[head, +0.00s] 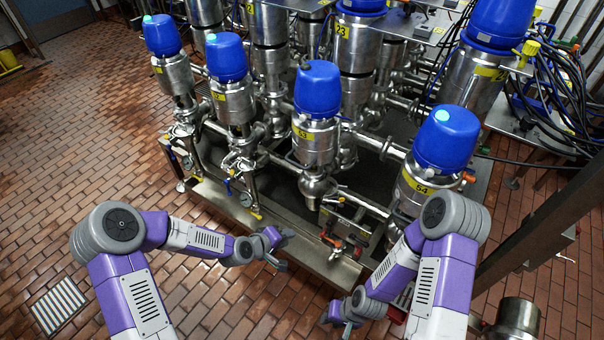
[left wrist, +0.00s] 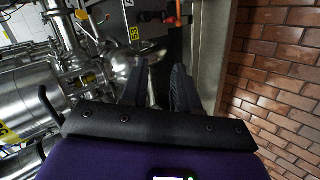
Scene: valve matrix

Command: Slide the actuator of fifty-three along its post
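The actuator of fifty-three (head: 315,118) is a steel cylinder with a blue cap and a yellow "53" label, upright in the front row in the head view. Its post and valve body (head: 318,185) stand below it. My left gripper (head: 283,250) is in front of and below it, left of its lower pipework and apart from the actuator. In the left wrist view my left gripper (left wrist: 160,88) has two dark fingers with a gap between them, open and empty.
Similar actuators stand beside it: fifty-two (head: 230,88) to the left and fifty-four (head: 440,150) to the right. An orange-red handle (head: 332,240) and a steel frame edge (head: 300,258) lie near my left gripper. The brick floor (head: 100,150) at left is clear.

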